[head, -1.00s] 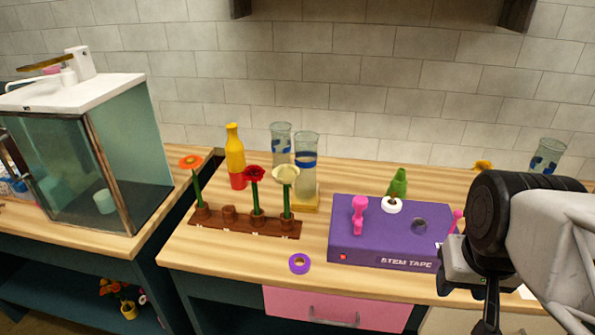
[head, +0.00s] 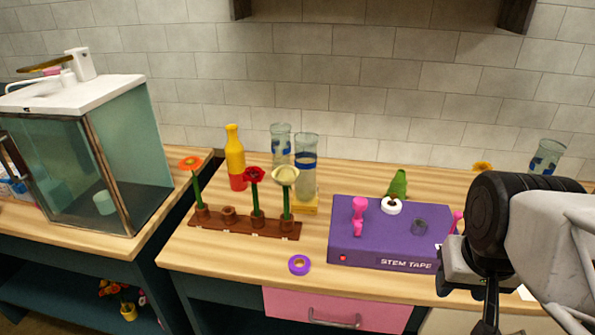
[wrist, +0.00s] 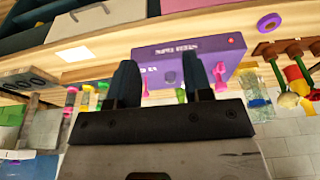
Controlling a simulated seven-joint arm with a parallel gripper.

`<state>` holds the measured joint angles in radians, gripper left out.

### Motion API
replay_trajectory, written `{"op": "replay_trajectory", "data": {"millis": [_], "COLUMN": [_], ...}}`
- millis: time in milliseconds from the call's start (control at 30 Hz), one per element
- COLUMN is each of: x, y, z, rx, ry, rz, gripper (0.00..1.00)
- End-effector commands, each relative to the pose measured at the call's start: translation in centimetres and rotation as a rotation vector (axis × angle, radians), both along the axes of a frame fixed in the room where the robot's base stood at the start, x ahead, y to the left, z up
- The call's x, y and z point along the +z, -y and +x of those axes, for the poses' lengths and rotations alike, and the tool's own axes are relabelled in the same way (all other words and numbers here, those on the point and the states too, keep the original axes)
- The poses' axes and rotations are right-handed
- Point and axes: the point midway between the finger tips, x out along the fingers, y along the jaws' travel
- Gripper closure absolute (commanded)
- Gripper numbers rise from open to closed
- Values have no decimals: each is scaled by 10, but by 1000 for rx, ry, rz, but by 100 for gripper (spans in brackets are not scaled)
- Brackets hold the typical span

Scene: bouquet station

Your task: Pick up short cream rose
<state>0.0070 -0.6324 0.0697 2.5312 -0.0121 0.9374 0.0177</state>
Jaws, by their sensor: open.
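The short cream rose (head: 286,176) stands upright on a green stem in the right end of the brown stand (head: 232,226). A red flower (head: 254,175) and an orange flower (head: 191,163) stand in the same stand to its left. In the wrist view the cream rose (wrist: 287,100) shows at the right edge. My gripper is low at the right of the head view, far from the rose; its fingertips are hard to make out there. In the wrist view my gripper (wrist: 159,75) is open and empty, its two dark fingers apart.
A purple stem tape box (head: 378,240) with pink pieces on top stands between my gripper and the stand. Glass vases (head: 306,165) and a yellow-red bottle (head: 235,158) stand behind the flowers. A purple tape roll (head: 299,265) lies near the front edge. A glass tank (head: 85,170) is at left.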

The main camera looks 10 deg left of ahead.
Motion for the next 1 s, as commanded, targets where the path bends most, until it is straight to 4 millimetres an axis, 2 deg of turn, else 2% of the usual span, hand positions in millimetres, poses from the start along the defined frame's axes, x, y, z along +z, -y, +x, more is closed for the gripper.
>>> {"op": "replay_trajectory", "data": {"millis": [167, 267, 467, 600, 767, 1000], "x": [-3, -6, -16, -23, -34, -53], "y": [-2, -6, -23, -46, -81, -149], "z": [16, 36, 95, 142, 190, 245], "rx": [19, 43, 130, 212, 319, 491], "ry": [33, 76, 216, 336, 470, 666], "rz": [-16, -32, -73, -89, -87, -34], "gripper": [54, 54, 54, 54, 54, 54]}}
